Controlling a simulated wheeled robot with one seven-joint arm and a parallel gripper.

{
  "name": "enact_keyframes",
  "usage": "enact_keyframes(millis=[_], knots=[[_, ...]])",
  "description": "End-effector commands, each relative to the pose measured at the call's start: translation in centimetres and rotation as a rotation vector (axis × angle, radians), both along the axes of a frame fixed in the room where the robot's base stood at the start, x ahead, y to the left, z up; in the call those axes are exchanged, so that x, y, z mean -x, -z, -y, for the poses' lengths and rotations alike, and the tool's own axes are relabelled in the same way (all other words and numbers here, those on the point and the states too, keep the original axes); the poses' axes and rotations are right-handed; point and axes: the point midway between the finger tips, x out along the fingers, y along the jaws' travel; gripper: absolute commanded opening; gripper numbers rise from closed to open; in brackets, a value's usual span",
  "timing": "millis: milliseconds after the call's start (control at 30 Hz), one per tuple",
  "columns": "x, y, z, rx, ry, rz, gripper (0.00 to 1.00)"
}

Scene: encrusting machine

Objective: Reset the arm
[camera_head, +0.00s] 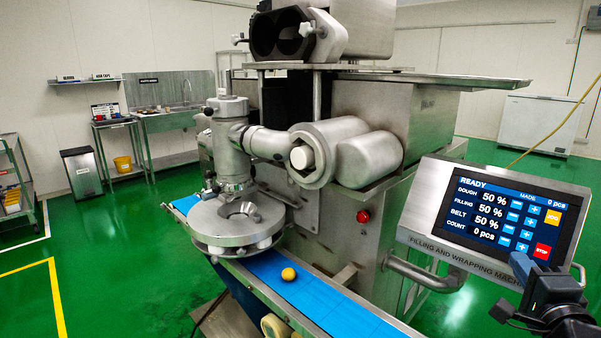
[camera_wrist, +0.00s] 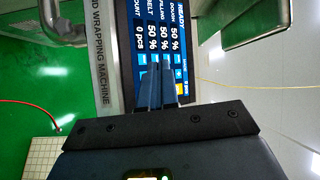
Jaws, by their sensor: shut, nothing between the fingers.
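My gripper (camera_head: 519,264) is at the lower right of the head view, in front of the lower right part of the machine's control panel (camera_head: 424,225). In the wrist view my gripper (camera_wrist: 156,68) has its two dark blue fingers together, with nothing between them. The fingers point toward the panel's screen (camera_wrist: 150,20), which appears turned sideways there. I cannot tell whether the fingertips touch it. The screen (camera_head: 507,214) reads READY, with dough, filling and belt at 50 %, count 0 pcs and made 0 pcs.
The filling and wrapping machine (camera_head: 400,113) fills the middle. A yellow ball (camera_head: 289,274) lies on its blue belt (camera_head: 335,310). A red button (camera_head: 363,216) and a metal handrail (camera_head: 430,279) are left of the panel. Green floor (camera_head: 130,240) is open at left.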

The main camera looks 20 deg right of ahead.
Motion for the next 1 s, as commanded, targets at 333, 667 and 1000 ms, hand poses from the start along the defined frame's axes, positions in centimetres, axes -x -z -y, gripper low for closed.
enact_keyframes(millis=[333, 667, 1000], knots=[[5.7, 8.1, -14.6, 0.347, -0.172, -0.325, 0.00], [14.7, 10.5, -24.8, 0.757, -0.382, -0.553, 0.00], [24.0, 9.1, -30.8, 1.202, -0.599, -0.668, 0.00]])
